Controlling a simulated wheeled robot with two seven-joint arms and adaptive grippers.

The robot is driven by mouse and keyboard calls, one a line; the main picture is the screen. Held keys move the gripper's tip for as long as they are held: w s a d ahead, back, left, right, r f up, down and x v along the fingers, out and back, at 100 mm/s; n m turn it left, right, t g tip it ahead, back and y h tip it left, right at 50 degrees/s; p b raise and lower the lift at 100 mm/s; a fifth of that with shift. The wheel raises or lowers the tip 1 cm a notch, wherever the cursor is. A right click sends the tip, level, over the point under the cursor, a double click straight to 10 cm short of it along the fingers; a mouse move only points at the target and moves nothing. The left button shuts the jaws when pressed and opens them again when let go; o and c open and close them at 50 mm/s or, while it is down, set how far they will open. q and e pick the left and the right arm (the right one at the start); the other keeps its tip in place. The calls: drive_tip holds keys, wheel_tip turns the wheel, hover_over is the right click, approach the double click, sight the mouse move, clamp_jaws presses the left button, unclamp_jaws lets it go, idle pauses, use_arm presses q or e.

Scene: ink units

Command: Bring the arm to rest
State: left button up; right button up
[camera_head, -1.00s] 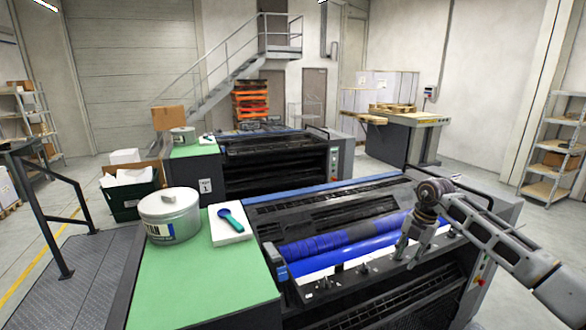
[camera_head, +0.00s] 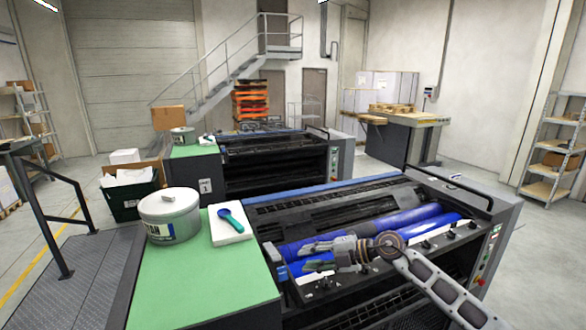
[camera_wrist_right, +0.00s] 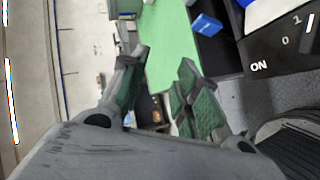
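My right arm (camera_head: 440,288) comes in from the lower right of the head view and reaches across the front of the near press (camera_head: 345,215). My right gripper (camera_head: 305,257) points left, in front of the press's blue rollers (camera_head: 385,225). Its two fingers are apart with nothing between them. In the wrist view the fingers of the right gripper (camera_wrist_right: 163,62) are also spread and empty, with the green top (camera_wrist_right: 162,45) seen beyond them. My left arm and gripper are not in view.
A round ink tin (camera_head: 170,215) and a white pad (camera_head: 226,228) with a teal-handled tool (camera_head: 230,215) on it sit on the green counter (camera_head: 190,275) left of the press. A second press (camera_head: 275,165) stands behind. A black railing (camera_head: 50,215) is at the left.

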wheel_tip(320, 180, up, 8)
drive_tip(key=s+a+m+t+y, duration=0.1)
drive_tip(key=a+m+t+y, duration=0.15)
drive_tip(key=m+t, duration=0.7)
drive_tip(key=s+d+f+m+h, duration=0.4)
drive_tip(key=d+f+m+h, duration=0.4)
drive_tip(key=d+m, duration=0.1)
drive_tip(key=s+d+f+m+h, duration=0.4)
drive_tip(key=d+f+m+h, duration=0.4)
drive_tip(key=s+d+f+g, duration=0.1)
drive_tip(key=s+f+g, duration=0.25)
drive_tip(key=s, duration=0.45)
drive_tip(key=s+d+f+m+g, duration=0.1)
drive_tip(key=s+f+g, duration=0.2)
drive_tip(key=s+f, duration=0.3)
drive_tip(key=s+d+f+g, duration=0.1)
drive_tip(key=s+f+g, duration=0.2)
drive_tip(key=s, duration=0.6)
wheel_tip(320, 180, down, 33)
drive_tip(key=s+g, duration=0.2)
drive_tip(key=s, duration=0.1)
drive_tip(key=s+d+f, duration=0.1)
drive_tip(key=s+f, duration=0.8)
drive_tip(key=s, duration=0.2)
drive_tip(key=s+d+f+g, duration=0.1)
drive_tip(key=s+d+f, duration=0.1)
drive_tip(key=s+f, duration=0.8)
drive_tip(key=shift+s+d+f, duration=0.3)
drive_tip(key=shift+s, duration=0.05)
